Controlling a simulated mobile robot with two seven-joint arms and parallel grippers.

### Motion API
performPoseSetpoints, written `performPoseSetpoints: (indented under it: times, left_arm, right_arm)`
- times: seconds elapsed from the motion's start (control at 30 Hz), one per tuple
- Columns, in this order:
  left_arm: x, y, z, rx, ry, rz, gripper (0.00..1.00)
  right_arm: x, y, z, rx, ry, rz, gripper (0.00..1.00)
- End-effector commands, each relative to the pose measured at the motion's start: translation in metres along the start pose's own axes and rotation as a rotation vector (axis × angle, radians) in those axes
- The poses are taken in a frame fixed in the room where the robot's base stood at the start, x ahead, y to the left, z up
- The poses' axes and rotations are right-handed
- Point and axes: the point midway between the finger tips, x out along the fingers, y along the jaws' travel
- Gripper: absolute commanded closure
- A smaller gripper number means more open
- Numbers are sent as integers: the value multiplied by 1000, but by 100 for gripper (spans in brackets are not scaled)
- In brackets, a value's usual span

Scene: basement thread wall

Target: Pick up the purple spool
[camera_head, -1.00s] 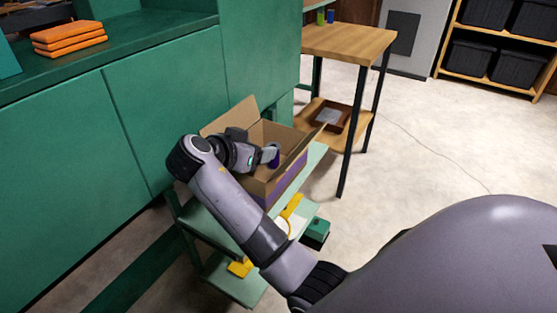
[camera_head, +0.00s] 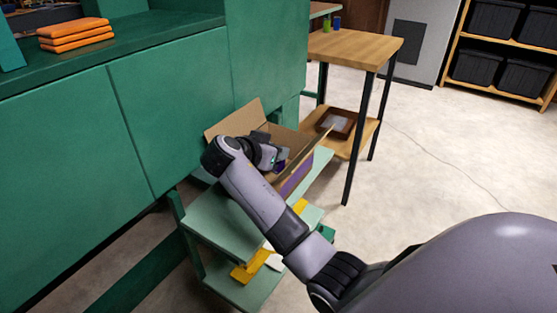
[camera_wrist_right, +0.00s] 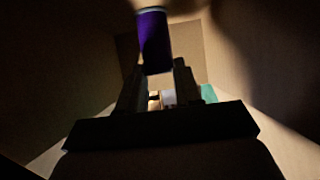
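The purple spool (camera_wrist_right: 154,42) stands out in the right wrist view, just beyond the fingertips. Only a small purple patch of it (camera_head: 281,166) shows in the head view, inside the open cardboard box (camera_head: 306,156). My right gripper (camera_wrist_right: 160,68) reaches into the box with its fingers apart. The spool's lower end lines up with the gap between the tips; whether they touch it is unclear. In the head view my forearm and wrist (camera_head: 262,155) hide much of the box interior. My left gripper is out of view.
The box sits on a green shelf unit (camera_head: 213,222) beside a green cabinet (camera_head: 180,115). Its raised flaps and walls surround my wrist. Yellow items (camera_head: 243,272) lie on the lower shelf. A wooden table (camera_head: 352,46) stands behind, with open floor to its right.

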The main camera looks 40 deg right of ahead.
Motion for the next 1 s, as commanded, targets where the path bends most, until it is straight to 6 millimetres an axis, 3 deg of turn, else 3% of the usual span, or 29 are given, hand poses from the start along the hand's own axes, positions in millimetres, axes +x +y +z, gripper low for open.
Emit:
performPoseSetpoints:
  times: [0.07,0.37,0.57,0.77,1.0]
  left_arm:
    - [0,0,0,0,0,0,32]
    - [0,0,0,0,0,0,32]
    - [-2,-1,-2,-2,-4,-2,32]
    - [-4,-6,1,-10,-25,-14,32]
    - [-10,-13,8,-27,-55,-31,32]
  right_arm:
    - [0,0,0,0,0,0,95]
    - [-1,0,-1,0,0,0,95]
    - [-8,0,-14,2,0,-1,95]
    - [-26,-1,-46,4,1,-2,95]
    - [-56,-1,-101,6,2,-3,95]
